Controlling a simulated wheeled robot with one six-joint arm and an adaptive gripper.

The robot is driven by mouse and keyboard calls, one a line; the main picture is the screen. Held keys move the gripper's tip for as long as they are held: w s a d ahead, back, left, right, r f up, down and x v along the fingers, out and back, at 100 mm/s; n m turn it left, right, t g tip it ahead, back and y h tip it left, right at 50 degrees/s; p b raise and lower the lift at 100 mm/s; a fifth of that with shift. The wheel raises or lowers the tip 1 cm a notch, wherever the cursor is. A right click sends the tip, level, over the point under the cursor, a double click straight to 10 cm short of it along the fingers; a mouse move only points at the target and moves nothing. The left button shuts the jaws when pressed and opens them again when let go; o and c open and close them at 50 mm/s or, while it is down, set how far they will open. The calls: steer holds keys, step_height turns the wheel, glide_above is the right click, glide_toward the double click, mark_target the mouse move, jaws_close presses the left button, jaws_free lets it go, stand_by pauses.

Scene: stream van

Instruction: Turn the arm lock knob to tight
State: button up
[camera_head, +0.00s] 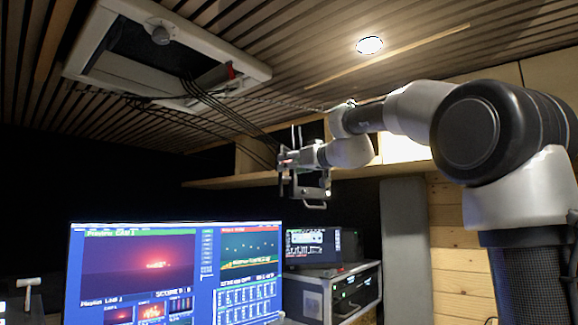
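A round grey knob (160,35) sits on the pale frame of the roof hatch at upper left. I cannot tell for sure that it is the arm lock knob, and no tight mark is readable. A small red part (231,71) shows on the hatch's right side. My gripper (304,188) hangs in the air near the middle of the view, below and right of the hatch and well apart from it. It seems to hold nothing. It is small here, and its finger opening is not clear.
The roof hatch (255,72) has dark cables (215,105) running down behind my gripper. A large monitor (150,265) stands below left, with a rack unit (335,290) and small screen (312,247) beside it. A wooden shelf (225,182) runs behind my gripper. A white T-shaped handle (28,283) stands at lower left.

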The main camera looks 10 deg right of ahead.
steer(key=shift+x, duration=0.8)
steer(key=c, duration=1)
